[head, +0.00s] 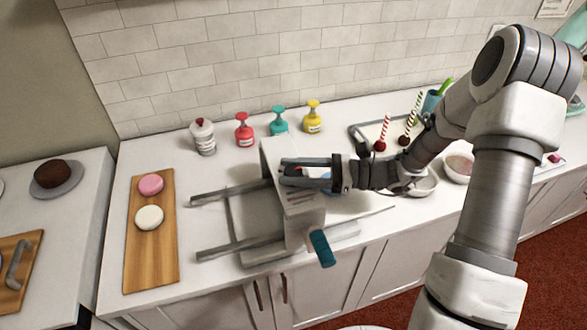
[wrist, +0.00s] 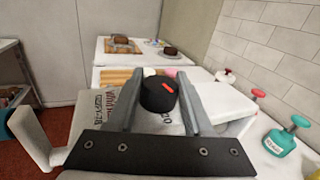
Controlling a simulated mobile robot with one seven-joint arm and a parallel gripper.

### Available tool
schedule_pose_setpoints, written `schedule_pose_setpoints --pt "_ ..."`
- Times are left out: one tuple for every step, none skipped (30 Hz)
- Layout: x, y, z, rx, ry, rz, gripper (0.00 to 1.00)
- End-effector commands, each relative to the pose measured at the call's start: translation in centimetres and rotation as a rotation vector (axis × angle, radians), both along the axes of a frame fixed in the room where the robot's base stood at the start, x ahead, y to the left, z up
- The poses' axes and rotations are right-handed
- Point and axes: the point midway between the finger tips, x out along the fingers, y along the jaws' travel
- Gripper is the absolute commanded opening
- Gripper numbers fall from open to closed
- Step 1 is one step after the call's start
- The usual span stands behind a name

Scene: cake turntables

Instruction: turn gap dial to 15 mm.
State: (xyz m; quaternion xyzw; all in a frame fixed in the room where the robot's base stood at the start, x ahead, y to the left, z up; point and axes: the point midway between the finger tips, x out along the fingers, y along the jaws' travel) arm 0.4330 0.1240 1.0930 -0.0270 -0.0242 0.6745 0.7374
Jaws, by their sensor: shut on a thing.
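The machine (head: 306,215) is a pale upright box with two grey rails reaching left and a teal crank handle (head: 321,248) at its front. Printed markings show beside the dial, partly covered; the value at the pointer is not readable.
A wooden board (head: 152,255) with a pink and a white round cake lies left of the machine. Red (head: 244,130), teal (head: 279,122) and yellow (head: 312,118) pump bottles stand behind it. A tray (head: 372,132) and bowls are to the right.

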Motion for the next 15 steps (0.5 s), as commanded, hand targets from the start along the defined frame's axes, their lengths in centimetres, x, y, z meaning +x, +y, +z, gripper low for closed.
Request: schedule_pose_setpoints --pt "0.15 -0.03 0.04 0.000 -0.004 0.039 0.00" --pt "0.17 -0.05 0.04 -0.001 -0.004 0.065 0.00" --pt "0.18 -0.04 0.03 -0.001 -0.005 0.100 0.00" --pt "0.14 -0.02 0.01 0.000 -0.003 0.127 0.00" --pt "0.16 -0.01 0.00 -0.001 -0.004 0.152 0.00" --pt "0.17 -0.02 0.01 -0.001 -0.004 0.187 0.00" --pt "0.17 -0.02 -0.02 -0.001 -0.004 0.212 0.00" --pt "0.15 -0.03 -0.05 -0.001 -0.003 0.237 0.00" --pt "0.16 -0.04 -0.03 -0.001 -0.004 0.269 0.00" --pt "0.19 -0.05 -0.05 -0.001 -0.004 0.291 0.00" --pt "0.14 -0.03 -0.06 -0.001 -0.002 0.315 0.00" --pt "0.16 -0.01 -0.07 -0.001 -0.004 0.344 0.00" --pt "0.16 -0.01 -0.05 -0.001 -0.003 0.364 0.00" --pt "0.15 -0.02 -0.06 -0.001 -0.003 0.385 0.00" --pt "0.17 -0.03 -0.08 -0.001 -0.003 0.408 0.00"
